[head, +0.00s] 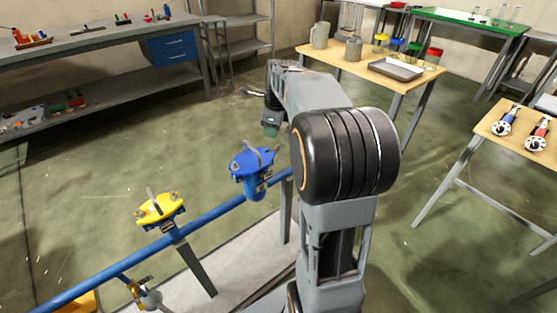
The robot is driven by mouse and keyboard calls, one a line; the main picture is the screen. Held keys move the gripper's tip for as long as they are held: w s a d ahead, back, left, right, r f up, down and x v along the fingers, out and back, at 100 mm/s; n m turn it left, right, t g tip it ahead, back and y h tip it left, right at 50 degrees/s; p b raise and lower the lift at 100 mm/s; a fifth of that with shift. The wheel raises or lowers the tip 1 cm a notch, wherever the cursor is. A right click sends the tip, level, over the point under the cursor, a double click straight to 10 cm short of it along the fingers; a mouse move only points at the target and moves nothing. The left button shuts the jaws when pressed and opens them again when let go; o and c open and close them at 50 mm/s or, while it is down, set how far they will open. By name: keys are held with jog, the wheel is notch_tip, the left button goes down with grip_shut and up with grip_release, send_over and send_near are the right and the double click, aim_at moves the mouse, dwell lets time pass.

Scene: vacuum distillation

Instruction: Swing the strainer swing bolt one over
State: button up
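A blue pipe fitting with a flat blue lid (252,163) sits on the blue pipe near the middle of the head view. Grey bolt-like bars (254,154) stand on its lid. A second fitting with a yellow lid (158,209) sits further left on the same pipe, with a grey upright bar (152,194) and brass-coloured knobs. I cannot tell for sure which of these is the strainer, or which bolt is number one. My arm's far end (270,121) is behind and above the blue lid, apart from it. My gripper's fingers are too small and partly hidden to read.
The blue pipe (213,214) runs from lower left towards my arm, on grey posts. A wooden table (380,77) with jugs and a tray stands behind. Another wooden table (488,130) holds gauges at right. A grey workbench (95,43) is at left. Open floor lies between.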

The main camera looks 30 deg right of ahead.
jog(key=w+d+f+m+h+b, duration=0.1)
jog(key=f+m+b, duration=0.2)
jog(key=m, duration=0.4)
jog(key=w+d+f+m+t+h+b, duration=0.1)
jog(key=f+m+b, duration=0.2)
jog(key=m+b, duration=0.3)
jog(key=d+f+m+b, duration=0.1)
jog(key=f+m+b, duration=0.3)
jog(key=m, duration=0.5)
jog(key=shift+w+d+f+m+h+b, duration=0.1)
jog(key=shift+w+d+m+h+b, duration=0.2)
jog(key=shift+w+m+h+b, duration=0.15)
jog(key=shift+c, duration=0.4)
